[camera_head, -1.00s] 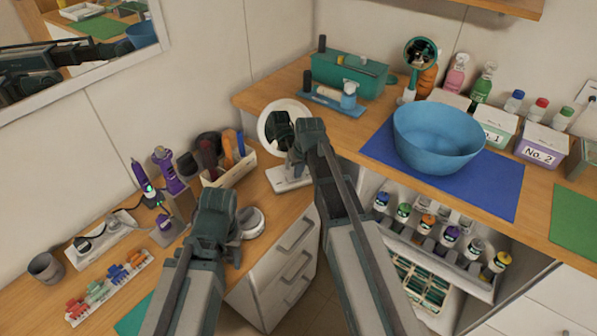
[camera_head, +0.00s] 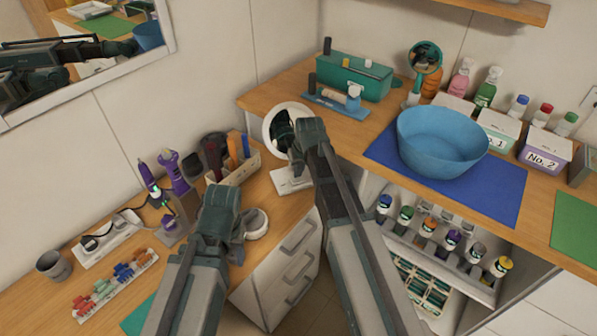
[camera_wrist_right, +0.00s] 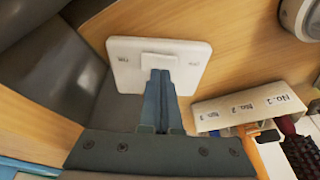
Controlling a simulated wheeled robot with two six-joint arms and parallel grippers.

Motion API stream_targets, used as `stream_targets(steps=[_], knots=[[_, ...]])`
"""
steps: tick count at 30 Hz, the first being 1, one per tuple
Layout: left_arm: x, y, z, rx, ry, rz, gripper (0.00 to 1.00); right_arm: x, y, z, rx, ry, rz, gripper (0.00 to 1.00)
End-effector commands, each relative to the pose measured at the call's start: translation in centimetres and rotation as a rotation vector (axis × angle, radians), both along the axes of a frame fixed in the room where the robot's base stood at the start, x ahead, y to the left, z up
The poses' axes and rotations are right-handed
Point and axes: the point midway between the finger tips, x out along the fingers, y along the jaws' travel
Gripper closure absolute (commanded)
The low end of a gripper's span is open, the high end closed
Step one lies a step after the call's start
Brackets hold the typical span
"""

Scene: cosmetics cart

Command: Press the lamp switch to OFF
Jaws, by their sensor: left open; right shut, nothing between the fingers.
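The lamp is a white ring lamp (camera_head: 271,121) on a white base (camera_head: 287,181), standing on the wooden counter. In the right wrist view the base (camera_wrist_right: 118,75) has a raised white switch (camera_wrist_right: 158,59) in its middle and a small label at each side, too small to read surely. My right gripper (camera_wrist_right: 161,76) is shut and empty, its tips at the near edge of the switch; contact cannot be told. In the head view the right gripper (camera_head: 299,166) partly hides the lamp. My left gripper (camera_head: 238,240) is open beside a round white-grey object (camera_head: 255,223).
A holder with combs and brushes (camera_head: 236,171) stands left of the lamp, close to the right gripper. Purple tools (camera_head: 172,172) stand further left. A blue bowl (camera_head: 440,140) sits on a blue mat (camera_head: 505,197) at the right. White drawers (camera_head: 291,262) lie below the counter.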

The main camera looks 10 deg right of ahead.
Motion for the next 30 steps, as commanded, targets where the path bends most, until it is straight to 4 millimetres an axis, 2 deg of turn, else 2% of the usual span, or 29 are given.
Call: stream_targets(steps=[1,6,21,25,30], knots=[[0.0,0.0,1.1,0.000,0.000,0.000,0.50,0.0,0.0,1.1,0.000,0.000,0.000,1.00],[0.0,0.0,3.5,0.000,0.000,0.000,0.50,0.0,0.1,3.5,0.000,0.001,0.000,1.00],[0.0,0.0,10.9,0.000,0.000,0.000,0.50,-2.1,-1.9,10.9,0.000,0.001,-0.001,1.00],[0.0,0.0,11.9,0.000,0.000,0.000,0.50,-2.4,-2.2,11.9,0.000,0.001,0.000,1.00],[0.0,0.0,12.0,0.000,0.000,0.000,0.50,-2.5,-2.4,12.0,0.000,0.001,0.000,1.00]])
